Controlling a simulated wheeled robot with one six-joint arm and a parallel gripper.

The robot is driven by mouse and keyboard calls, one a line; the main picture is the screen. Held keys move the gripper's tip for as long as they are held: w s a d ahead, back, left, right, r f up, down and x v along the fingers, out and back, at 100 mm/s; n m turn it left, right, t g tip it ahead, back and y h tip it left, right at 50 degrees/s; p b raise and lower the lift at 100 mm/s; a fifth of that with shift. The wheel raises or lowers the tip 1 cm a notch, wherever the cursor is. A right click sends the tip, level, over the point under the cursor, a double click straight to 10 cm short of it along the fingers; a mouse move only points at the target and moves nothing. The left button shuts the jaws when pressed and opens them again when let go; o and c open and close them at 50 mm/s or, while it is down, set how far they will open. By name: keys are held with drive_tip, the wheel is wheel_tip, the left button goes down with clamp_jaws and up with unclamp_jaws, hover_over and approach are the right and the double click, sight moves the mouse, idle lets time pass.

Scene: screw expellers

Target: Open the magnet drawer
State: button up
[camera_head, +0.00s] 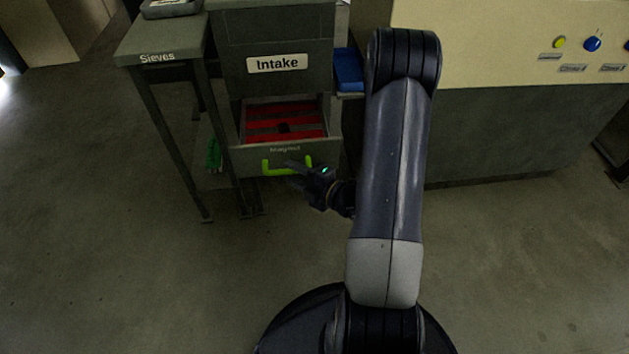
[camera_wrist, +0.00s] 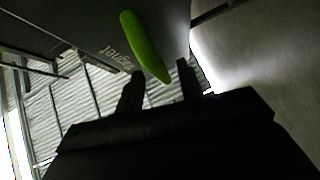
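The magnet drawer (camera_head: 283,156), a grey box labelled Magnet, is pulled out of the cabinet below the Intake panel. Red bars with dark gaps show inside it. Its bright green handle (camera_head: 272,168) is on the front face, and it also shows in the wrist view (camera_wrist: 144,45). My gripper (camera_head: 290,175) is at the right end of the handle, close in front of the drawer. In the wrist view its two dark fingers (camera_wrist: 160,83) stand apart, with the handle's near end showing between their tips. I cannot tell whether they touch it.
A Sieves table (camera_head: 158,57) stands left of the cabinet, its legs close to the drawer. A blue object (camera_head: 349,70) is right of the cabinet. A cream control panel (camera_head: 490,45) with buttons is at the right. The floor (camera_head: 130,280) in front is clear.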

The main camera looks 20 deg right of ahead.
drive_tip(key=p+v, duration=0.1)
drive_tip(key=v, duration=0.7)
drive_tip(key=shift+s, duration=0.15)
idle(0.4)
drive_tip(key=shift+b+x, duration=0.95)
drive_tip(key=shift+x, duration=4.5)
